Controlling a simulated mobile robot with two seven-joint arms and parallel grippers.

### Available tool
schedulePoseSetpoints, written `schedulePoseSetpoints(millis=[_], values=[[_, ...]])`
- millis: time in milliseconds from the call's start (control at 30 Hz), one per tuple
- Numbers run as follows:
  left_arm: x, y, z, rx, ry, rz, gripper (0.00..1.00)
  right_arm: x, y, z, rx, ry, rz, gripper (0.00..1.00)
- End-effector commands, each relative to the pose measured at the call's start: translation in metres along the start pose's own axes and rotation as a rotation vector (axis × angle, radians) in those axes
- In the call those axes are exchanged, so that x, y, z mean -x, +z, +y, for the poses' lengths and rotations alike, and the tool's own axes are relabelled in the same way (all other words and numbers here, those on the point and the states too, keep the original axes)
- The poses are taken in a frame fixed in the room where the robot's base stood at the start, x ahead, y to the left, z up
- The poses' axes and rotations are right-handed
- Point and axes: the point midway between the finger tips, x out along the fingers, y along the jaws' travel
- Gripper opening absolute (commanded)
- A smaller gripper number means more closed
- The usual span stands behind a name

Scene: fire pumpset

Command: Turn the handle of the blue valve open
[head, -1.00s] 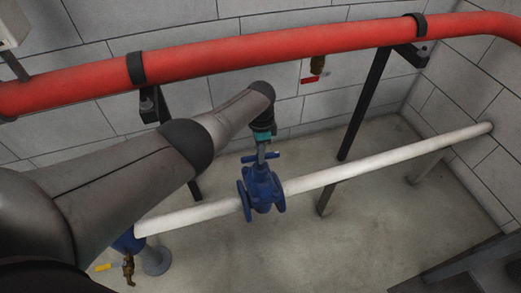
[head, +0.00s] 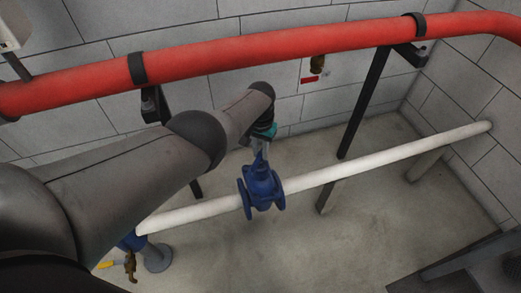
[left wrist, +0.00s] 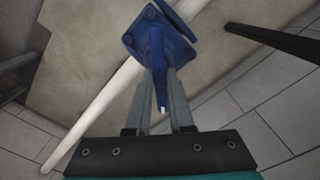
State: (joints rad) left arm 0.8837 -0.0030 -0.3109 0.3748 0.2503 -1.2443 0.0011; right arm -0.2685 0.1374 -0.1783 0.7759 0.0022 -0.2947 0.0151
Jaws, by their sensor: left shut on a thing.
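The blue valve (head: 261,190) sits in the white pipe in the middle of the head view. Its blue handle is mostly hidden there by my left gripper (head: 261,150), which reaches down onto it from above. In the left wrist view the valve body (left wrist: 150,35) is at the top, and the blue handle (left wrist: 158,70) runs toward the gripper. The two grey fingers of my left gripper (left wrist: 159,92) lie on either side of the handle, shut on it. My right gripper is in no view.
A thick red pipe (head: 220,58) crosses above and behind the valve. The white pipe (head: 350,166) runs to the right wall. A dark support post (head: 364,103) stands right of the valve. A small red-handled tap (head: 310,80) is behind. Open floor lies in front.

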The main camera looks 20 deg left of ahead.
Motion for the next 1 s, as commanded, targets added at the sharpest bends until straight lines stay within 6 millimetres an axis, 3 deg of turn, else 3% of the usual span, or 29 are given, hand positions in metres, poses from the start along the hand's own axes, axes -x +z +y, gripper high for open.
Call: schedulePoseSetpoints(millis=[1000], values=[[0.0007,0.0001,-0.0001,0.967,-0.001,-0.002,0.00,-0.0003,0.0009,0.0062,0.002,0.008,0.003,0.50]])
